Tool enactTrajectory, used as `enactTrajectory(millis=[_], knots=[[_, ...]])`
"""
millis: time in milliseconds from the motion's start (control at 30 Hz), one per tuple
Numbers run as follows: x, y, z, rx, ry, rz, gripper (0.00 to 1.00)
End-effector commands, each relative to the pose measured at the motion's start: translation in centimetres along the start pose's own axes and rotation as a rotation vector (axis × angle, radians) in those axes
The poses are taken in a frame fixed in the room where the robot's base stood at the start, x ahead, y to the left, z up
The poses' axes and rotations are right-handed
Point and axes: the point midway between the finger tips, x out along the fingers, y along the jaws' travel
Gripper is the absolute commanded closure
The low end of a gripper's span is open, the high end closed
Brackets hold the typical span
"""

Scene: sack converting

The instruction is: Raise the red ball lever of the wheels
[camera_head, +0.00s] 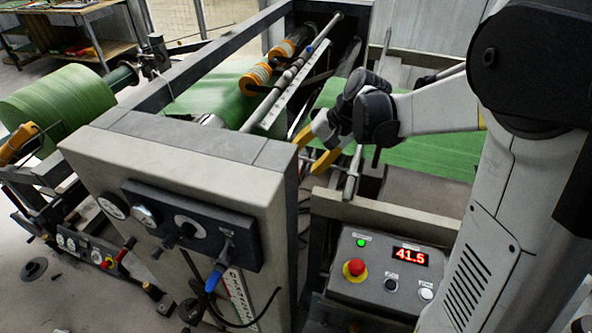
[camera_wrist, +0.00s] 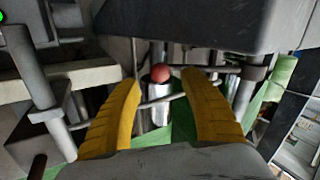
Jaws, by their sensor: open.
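The red ball (camera_wrist: 161,75) of the lever shows in the wrist view, ahead of and between my two yellow fingers. It sits in front of a grey cylinder (camera_wrist: 160,101), and its lever arm is hard to make out. My gripper (camera_wrist: 160,88) is open and empty, its fingertips apart on either side of the ball's line and not touching it. In the head view my gripper (camera_head: 311,150) reaches over the frame beside the green sheet. The ball is hidden there.
A grey machine housing (camera_head: 180,160) stands left of my gripper. A control panel (camera_head: 380,272) with a red stop button (camera_head: 355,268) and a 41.5 display is in front. Green sheet (camera_head: 430,152) runs behind my gripper. In the wrist view a dark beam (camera_wrist: 200,25) hangs overhead and a post (camera_wrist: 38,85) stands left.

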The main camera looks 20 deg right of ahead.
Motion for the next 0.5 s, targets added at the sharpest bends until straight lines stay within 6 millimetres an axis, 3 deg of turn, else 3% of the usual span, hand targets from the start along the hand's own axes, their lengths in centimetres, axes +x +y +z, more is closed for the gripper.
enactTrajectory(millis=[200, 500], knots=[[-4.7, 0.1, 0.0, 0.003, 0.002, 0.000, 0.49], [-7.0, 0.0, 0.0, 0.001, 0.000, 0.000, 0.49]])
